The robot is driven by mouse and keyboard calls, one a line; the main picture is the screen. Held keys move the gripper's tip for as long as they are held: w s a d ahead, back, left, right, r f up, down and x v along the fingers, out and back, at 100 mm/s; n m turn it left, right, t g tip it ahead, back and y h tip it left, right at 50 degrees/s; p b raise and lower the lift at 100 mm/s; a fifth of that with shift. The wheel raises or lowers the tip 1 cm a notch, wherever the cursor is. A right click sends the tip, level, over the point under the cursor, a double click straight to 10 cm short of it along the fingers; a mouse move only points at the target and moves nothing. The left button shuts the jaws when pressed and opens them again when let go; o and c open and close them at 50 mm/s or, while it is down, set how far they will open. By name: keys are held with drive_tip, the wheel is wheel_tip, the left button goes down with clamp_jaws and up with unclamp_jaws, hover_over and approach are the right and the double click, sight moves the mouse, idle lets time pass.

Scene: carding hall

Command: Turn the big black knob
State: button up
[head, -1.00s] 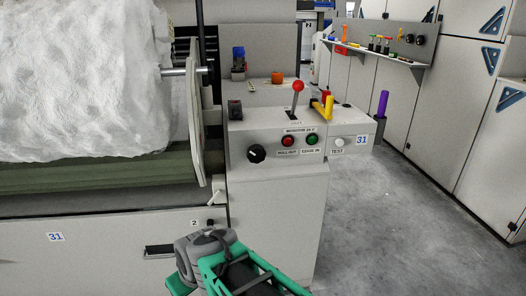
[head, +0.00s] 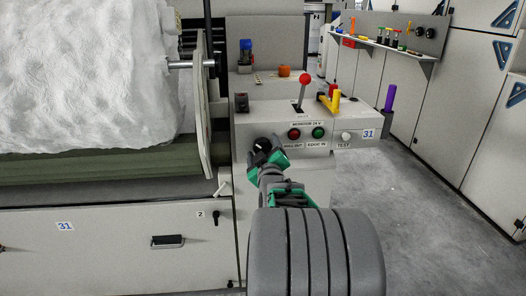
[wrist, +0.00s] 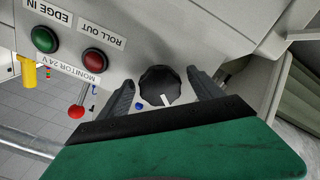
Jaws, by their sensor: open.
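The big black knob (head: 261,144) is on the sloped front of the grey control box, left of the red button. In the wrist view the knob (wrist: 160,85) has a scalloped rim and a white pointer mark toward the lower right of the picture. My gripper (head: 267,155) is at the knob in the head view and partly covers it. In the wrist view my gripper (wrist: 161,79) is open, with one dark finger on each side of the knob and a visible gap to each. I cannot tell how deep the fingertips reach.
Right of the knob are a red button (head: 294,134), a green button (head: 318,132) and a white test button (head: 346,137). A red-topped lever (head: 304,80) and a yellow handle (head: 331,100) stand above. A large white fibre roll (head: 80,75) is at left.

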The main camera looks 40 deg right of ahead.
drive_tip(key=shift+w+d, duration=0.1)
drive_tip(key=shift+w, duration=0.1)
drive_tip(key=shift+c, duration=0.5)
drive_tip(key=c, duration=1.3)
drive_tip(key=shift+o, duration=0.2)
drive_tip(key=shift+m, duration=0.3)
drive_tip(key=m+b, duration=0.1)
drive_tip(key=m, duration=0.1)
drive_tip(key=shift+f+m+b, duration=0.1)
drive_tip(key=shift+m+b, duration=0.2)
drive_tip(key=shift+m, duration=0.1)
drive_tip(key=shift+m+b, duration=0.55)
drive_tip(key=shift+m, duration=1.65)
